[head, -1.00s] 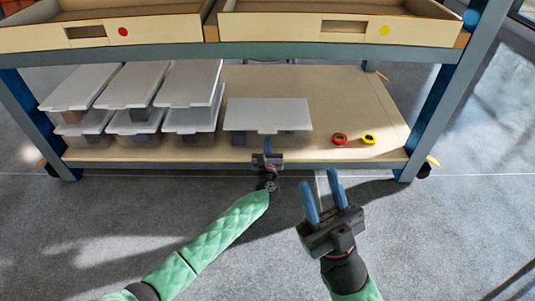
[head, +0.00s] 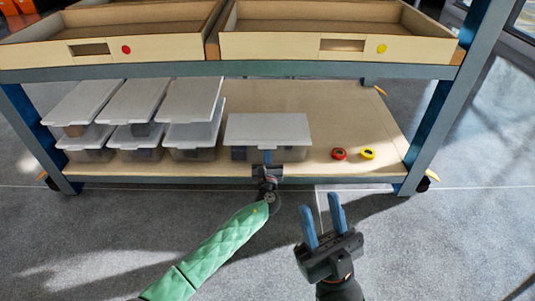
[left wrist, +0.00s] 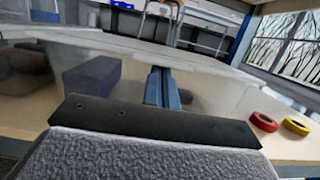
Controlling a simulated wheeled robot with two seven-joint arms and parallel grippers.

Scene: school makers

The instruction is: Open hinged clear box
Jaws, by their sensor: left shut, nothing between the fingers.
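A clear box with a pale lid (head: 268,130) sits alone on the lower shelf, its lid down. Dark blocks show through its front wall, which also fills much of the left wrist view (left wrist: 215,88). My left gripper (head: 267,155) is shut and empty, in front of the box's front edge. In the left wrist view its blue fingers (left wrist: 163,80) are together, with tips just under the lid's edge (left wrist: 120,42); I cannot tell if they touch it. My right gripper (head: 321,212) is open and empty, in front of the shelf, to the right.
Several similar lidded boxes (head: 140,102) are stacked in twos on the left of the lower shelf. A red tape roll (head: 339,154) and a yellow tape roll (head: 368,154) lie right of the box. Wooden trays (head: 335,45) stand on the shelf above.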

